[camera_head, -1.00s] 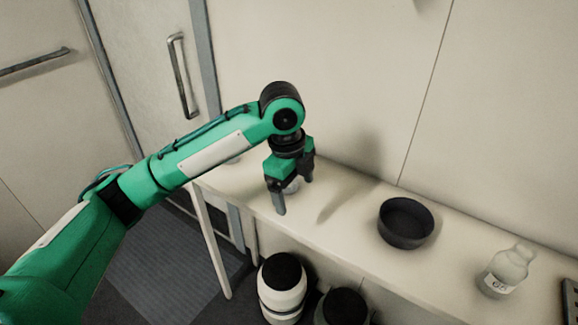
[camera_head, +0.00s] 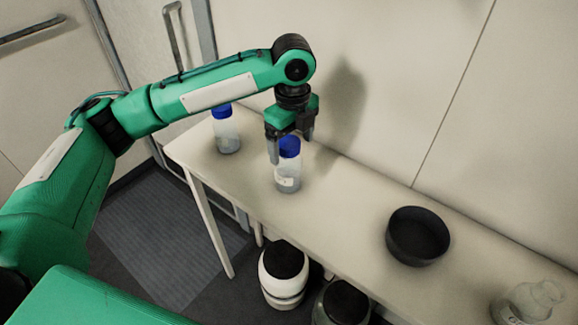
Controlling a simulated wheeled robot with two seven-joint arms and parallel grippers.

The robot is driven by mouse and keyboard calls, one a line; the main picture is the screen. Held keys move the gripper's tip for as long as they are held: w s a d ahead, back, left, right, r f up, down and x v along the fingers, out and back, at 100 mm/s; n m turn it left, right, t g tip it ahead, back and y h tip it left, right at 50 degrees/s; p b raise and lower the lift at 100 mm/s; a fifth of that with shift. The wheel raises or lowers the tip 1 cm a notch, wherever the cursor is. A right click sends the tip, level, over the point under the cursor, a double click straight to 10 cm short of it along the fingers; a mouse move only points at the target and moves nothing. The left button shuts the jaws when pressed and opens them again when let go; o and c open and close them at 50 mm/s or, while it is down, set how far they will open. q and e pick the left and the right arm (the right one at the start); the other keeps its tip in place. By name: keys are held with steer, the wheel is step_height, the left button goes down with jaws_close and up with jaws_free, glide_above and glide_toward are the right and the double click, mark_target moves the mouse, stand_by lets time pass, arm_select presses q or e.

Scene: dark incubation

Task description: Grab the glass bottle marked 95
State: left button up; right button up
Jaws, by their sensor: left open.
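A clear bottle with a blue cap (camera_head: 288,180) stands upright on the pale bench (camera_head: 340,215). It bears a pale label too small to read. My left gripper (camera_head: 291,150) points down, open, at this bottle's cap; one finger shows left of the cap and one right of it. I cannot tell if they touch it. A second blue-capped bottle (camera_head: 228,137) stands farther left, partly behind my left arm. An uncapped clear bottle (camera_head: 527,303) is cut off at the lower right, its label not readable. My right gripper is out of view.
A dark round bowl (camera_head: 418,237) sits on the bench, right of the gripper. Two dark-topped containers (camera_head: 283,275) stand below the bench's front edge. A wall rises behind the bench. Bare bench lies between the middle bottle and the bowl.

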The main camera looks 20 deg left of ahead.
mark_target(289, 164)
arm_select(q)
steer(key=shift+a+f+p, duration=0.2)
steer(key=shift+f+p, duration=0.05)
steer(key=shift+f, duration=0.25)
steer(key=shift+a+f+p, duration=0.15)
steer(key=shift+f+p, duration=0.05)
steer(key=shift+f, duration=0.3)
steer(key=f, duration=0.3)
steer(key=shift+w+a+f+p, duration=0.15)
steer(key=shift+w+a+p, duration=0.1)
steer(key=shift+p, duration=0.1)
steer(key=shift+s+d+f, duration=0.1)
steer(key=shift+s, duration=0.05)
steer(key=c, duration=1.4)
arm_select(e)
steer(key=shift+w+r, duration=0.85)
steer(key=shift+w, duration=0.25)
